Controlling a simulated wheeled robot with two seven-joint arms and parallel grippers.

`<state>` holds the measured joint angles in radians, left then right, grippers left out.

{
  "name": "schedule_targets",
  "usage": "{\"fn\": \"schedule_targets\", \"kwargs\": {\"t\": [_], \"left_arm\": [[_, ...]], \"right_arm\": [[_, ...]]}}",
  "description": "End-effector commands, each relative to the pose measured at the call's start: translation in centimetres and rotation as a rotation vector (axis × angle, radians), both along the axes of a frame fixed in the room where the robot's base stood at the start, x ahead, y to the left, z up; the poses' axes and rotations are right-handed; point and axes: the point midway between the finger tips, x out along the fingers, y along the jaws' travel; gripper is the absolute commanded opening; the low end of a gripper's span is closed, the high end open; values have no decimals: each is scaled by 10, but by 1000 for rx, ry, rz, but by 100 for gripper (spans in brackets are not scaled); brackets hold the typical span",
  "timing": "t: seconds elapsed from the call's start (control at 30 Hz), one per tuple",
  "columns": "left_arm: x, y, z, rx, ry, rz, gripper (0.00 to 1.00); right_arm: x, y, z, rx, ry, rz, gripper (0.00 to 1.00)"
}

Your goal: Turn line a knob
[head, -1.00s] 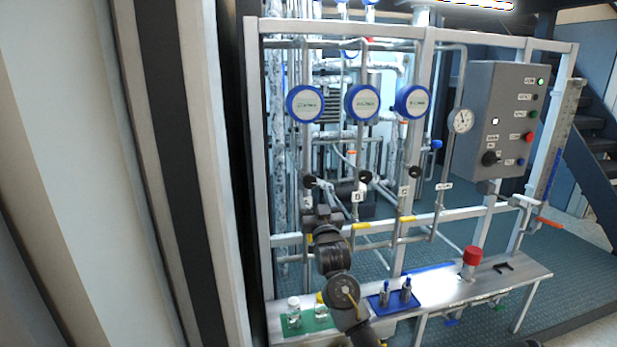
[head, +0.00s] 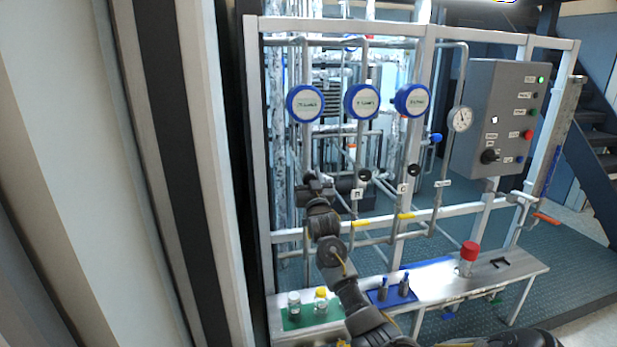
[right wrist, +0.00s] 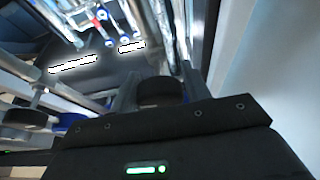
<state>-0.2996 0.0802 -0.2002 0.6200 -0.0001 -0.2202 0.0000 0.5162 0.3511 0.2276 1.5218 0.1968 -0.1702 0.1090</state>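The line A knob is the leftmost of three black knobs on the pipes below the blue gauges. My right gripper (head: 314,182) is up at it in the head view and covers most of it. In the right wrist view a black round knob (right wrist: 160,91) sits between the two spread fingers of my right gripper (right wrist: 160,88). I cannot tell whether the fingers touch it. The middle knob (head: 364,175) and right knob (head: 414,170) stand clear on their own pipes. My left gripper is not in view.
Blue gauges (head: 361,101) hang above the knobs. A grey control box (head: 498,118) is at right. The bench (head: 440,292) below holds vials on a green mat (head: 308,316), a blue tray (head: 390,298) and a red-capped item (head: 469,252). A frame post (head: 257,170) stands close left.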

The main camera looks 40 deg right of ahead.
Motion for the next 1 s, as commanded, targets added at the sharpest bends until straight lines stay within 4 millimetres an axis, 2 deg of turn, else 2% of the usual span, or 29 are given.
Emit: {"fn": "schedule_targets", "kwargs": {"t": [0.03,0.2,0.23,0.43,0.67,0.7,0.83,1.0], "left_arm": [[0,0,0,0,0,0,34],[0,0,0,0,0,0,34],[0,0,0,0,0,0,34],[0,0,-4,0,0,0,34],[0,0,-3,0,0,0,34],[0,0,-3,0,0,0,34],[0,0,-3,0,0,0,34],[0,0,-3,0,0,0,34]], "right_arm": [[0,0,0,0,0,0,40],[0,0,0,0,0,0,18],[0,0,0,0,0,0,17],[0,0,-1,85,-48,-1,17],[0,-1,0,88,-50,0,17],[0,-1,0,88,-49,0,45],[0,-1,0,88,-49,0,61],[0,-1,0,88,-49,0,61]]}}
